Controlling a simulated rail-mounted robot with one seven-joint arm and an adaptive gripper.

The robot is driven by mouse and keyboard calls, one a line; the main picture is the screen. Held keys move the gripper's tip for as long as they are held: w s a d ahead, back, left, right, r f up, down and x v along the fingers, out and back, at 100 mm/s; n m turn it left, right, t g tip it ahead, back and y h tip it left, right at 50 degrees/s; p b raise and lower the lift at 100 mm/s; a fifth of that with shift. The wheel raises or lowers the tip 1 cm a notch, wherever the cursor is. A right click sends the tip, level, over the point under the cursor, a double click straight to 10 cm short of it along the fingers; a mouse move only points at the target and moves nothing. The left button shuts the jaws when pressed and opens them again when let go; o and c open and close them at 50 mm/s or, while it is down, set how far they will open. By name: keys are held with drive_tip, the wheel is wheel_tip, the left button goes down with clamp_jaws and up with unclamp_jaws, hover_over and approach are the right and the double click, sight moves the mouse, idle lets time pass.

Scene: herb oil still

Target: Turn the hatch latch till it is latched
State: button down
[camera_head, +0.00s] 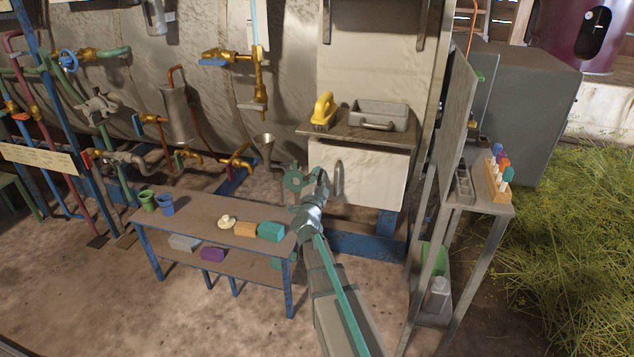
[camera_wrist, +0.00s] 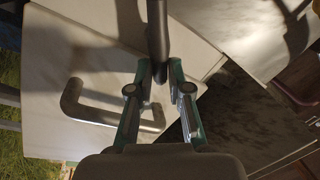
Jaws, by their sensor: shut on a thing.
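The hatch (camera_head: 362,178) is a pale panel under a small shelf in the head view. It also shows in the wrist view (camera_wrist: 75,55), with a grey bent pull handle (camera_wrist: 110,112); that handle shows in the head view as well (camera_head: 338,180). The latch (camera_wrist: 157,35) is a dark bar running straight down from the top of the wrist view, near the panel's edge. My gripper (camera_wrist: 160,75) has its fingers closed about the bar's lower end. In the head view my gripper (camera_head: 321,178) is at the hatch's left side, and the latch cannot be made out there.
A yellow-handled tool (camera_head: 323,110) and a grey tray (camera_head: 379,115) stand on the shelf (camera_head: 325,132) above the hatch. A low bench (camera_head: 190,210) with cups and blocks is left of my arm. A rack stand (camera_head: 480,208) is close on the right. A funnel (camera_head: 265,144) is left of the hatch.

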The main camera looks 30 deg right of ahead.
drive_tip(key=shift+s+d+f+m+g+h+b, duration=0.1)
drive_tip(key=shift+f+m+g+h+b, duration=0.2)
drive_tip(key=shift+m+b, duration=0.85)
drive_tip(key=shift+w+a+f+m+g+h+b, duration=0.1)
drive_tip(key=shift+f+m+h+b, duration=0.3)
drive_tip(key=shift+m, duration=1.45)
drive_tip(key=shift+s+d+f+m+g+h+b, duration=0.1)
drive_tip(key=shift+f+m+g+h+b, duration=0.45)
drive_tip(key=shift+m, duration=0.95)
drive_tip(key=shift+r+t, duration=0.3)
drive_tip(key=shift+t, duration=0.05)
drive_tip(key=c, duration=1.1)
unclamp_jaws()
drive_tip(key=v, duration=1.2)
drive_tip(key=shift+r, duration=0.1)
